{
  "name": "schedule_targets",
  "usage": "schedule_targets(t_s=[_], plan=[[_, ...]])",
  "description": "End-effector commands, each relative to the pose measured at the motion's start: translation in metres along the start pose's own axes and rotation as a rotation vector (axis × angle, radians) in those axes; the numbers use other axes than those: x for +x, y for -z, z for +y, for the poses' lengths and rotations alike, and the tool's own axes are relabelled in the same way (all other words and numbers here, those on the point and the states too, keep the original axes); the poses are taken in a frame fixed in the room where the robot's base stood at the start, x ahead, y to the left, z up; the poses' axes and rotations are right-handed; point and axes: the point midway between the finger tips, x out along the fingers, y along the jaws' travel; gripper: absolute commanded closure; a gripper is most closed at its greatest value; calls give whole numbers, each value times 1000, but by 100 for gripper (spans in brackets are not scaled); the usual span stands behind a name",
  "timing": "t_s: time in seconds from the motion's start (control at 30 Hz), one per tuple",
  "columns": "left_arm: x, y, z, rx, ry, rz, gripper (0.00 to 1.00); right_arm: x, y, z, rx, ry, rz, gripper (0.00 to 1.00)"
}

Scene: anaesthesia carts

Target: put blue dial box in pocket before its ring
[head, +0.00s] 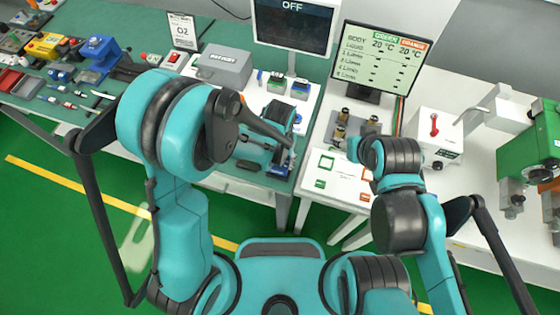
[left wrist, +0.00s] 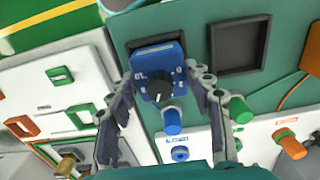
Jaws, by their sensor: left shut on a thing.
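The blue dial box (left wrist: 158,62), with a black dial on its face, sits between the fingers of my left gripper (left wrist: 165,80) in the left wrist view. The gripper is shut on it. A dark pocket frame (left wrist: 130,46) shows behind the box's edge; I cannot tell whether the box is over it or inside it. An empty square pocket (left wrist: 238,45) lies to its right on the green board. A blue ring (left wrist: 180,153) lies on the white strip below. In the head view my left gripper (head: 284,155) is over the green table, partly hidden by my arm.
In the head view a grey box (head: 223,68), monitors (head: 380,60) and brass fittings (head: 340,130) stand around the work area.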

Motion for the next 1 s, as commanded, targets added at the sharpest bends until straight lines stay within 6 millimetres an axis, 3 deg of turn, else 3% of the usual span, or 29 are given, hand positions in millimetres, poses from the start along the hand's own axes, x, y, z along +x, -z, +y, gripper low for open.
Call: schedule_targets(t_s=[0.43, 0.47, 0.5, 0.87, 1.0], plan=[[11, 0, 0, 0, 0, 0, 100, 6, -4, 0, 0, 0, 0, 52], [10, 0, 0, 0, 0, 0, 41, 5, -3, 0, 0, 0, 0, 52], [10, 0, 0, 0, 0, 0, 31, 4, -3, 0, 0, 0, 0, 52], [8, 0, 0, 0, 0, 0, 28, 3, -2, 0, 0, 0, 0, 52], [-7, 0, 0, 0, 0, 0, 28, -2, 2, 0, 0, 0, 0, 52]])
